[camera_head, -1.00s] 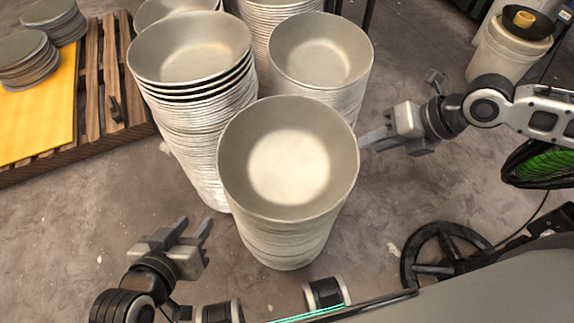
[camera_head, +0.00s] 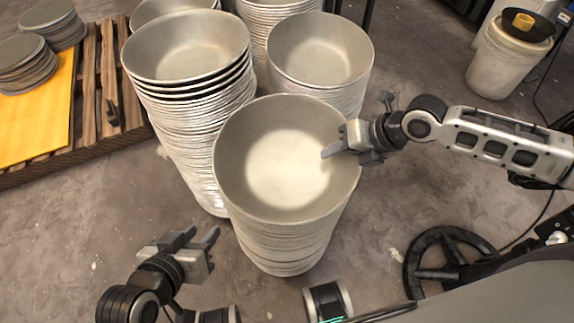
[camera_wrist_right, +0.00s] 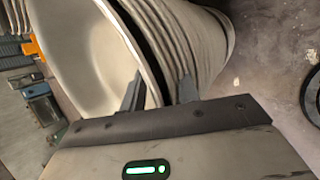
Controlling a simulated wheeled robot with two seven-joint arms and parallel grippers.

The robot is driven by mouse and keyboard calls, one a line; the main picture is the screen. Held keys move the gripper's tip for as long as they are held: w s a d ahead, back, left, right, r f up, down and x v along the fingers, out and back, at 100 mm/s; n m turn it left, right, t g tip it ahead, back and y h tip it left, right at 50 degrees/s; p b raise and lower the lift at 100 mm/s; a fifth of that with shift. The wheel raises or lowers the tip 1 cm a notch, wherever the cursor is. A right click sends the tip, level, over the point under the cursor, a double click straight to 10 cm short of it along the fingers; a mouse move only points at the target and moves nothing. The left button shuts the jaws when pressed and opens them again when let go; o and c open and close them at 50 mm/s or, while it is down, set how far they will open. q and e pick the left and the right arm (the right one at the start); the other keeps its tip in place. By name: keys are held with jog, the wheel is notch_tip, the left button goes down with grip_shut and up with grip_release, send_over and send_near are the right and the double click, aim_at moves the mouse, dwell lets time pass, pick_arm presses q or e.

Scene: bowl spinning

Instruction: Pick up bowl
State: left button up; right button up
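The top bowl (camera_head: 283,170) is a round grey metal bowl on the front stack of nested bowls (camera_head: 285,250). My right gripper (camera_head: 345,154) is at its right rim, one finger over the inside and the other outside. In the right wrist view, the bowl's rim (camera_wrist_right: 146,62) runs between the two spread fingers of my right gripper (camera_wrist_right: 159,88). A gap shows between the fingers; I cannot tell whether they touch the bowl. My left gripper (camera_head: 200,238) is open and empty, left of the stack's base and apart from it.
A tall bowl stack (camera_head: 190,120) stands close behind on the left, another (camera_head: 320,65) behind on the right. A wooden pallet (camera_head: 105,95) with a yellow sheet (camera_head: 35,125) lies at left. A white bucket (camera_head: 500,60) stands far right.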

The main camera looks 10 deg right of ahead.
grip_shut()
jog(key=shift+r, duration=0.15)
